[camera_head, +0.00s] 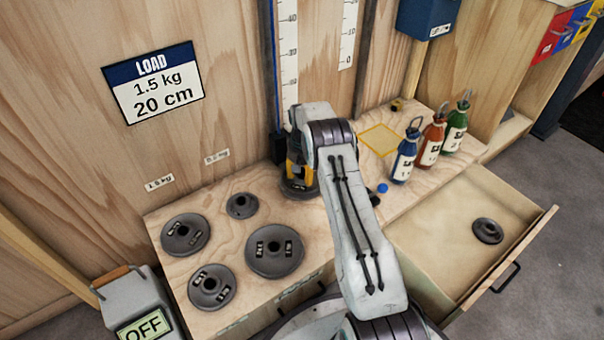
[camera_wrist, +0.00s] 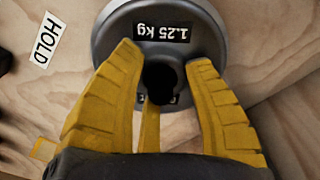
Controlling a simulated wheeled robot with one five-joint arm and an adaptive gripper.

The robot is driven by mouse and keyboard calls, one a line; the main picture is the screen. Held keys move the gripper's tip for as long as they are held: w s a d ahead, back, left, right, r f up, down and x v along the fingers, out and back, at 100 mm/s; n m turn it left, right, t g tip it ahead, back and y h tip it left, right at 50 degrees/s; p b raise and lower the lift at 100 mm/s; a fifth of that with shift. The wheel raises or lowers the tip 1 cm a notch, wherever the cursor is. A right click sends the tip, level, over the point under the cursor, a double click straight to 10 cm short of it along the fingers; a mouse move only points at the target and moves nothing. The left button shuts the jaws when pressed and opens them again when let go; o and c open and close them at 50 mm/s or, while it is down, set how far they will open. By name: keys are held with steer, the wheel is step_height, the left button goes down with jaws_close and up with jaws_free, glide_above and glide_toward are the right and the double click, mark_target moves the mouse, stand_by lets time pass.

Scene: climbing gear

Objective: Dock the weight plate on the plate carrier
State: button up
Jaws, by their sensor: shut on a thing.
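My gripper (camera_head: 298,178) is at the back of the bench, below the measuring rail. In the wrist view its yellow fingers (camera_wrist: 163,62) are shut on the raised hub of a dark grey weight plate (camera_wrist: 207,30). The plate's label reads 1.25 kg, upside down in that view. The held plate (camera_head: 297,192) shows low over the bench in the head view; I cannot tell whether it touches the wood. A black block (camera_head: 278,149) at the foot of the rail, directly behind my gripper, may be the plate carrier, but my arm and gripper partly hide this area.
Several loose plates, including a large one (camera_head: 275,251), lie on the bench's left. An open drawer (camera_head: 425,235) holds a small plate (camera_head: 487,231). Bottles (camera_head: 404,160) stand right of a yellow square (camera_head: 379,140). A wall sign (camera_head: 153,84) reads LOAD 1.5 kg 20 cm.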

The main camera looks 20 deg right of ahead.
steer(key=shift+w, duration=0.1)
steer(key=o, duration=0.9)
steer(key=shift+f, duration=0.2)
steer(key=shift+s+r+p, duration=0.2)
steer(key=shift+r+p, duration=1.55)
steer(key=shift+r, duration=1.1)
steer(key=shift+s+r+p, duration=0.15)
steer(key=shift+r+p, duration=1.6)
steer(key=shift+r, duration=1.05)
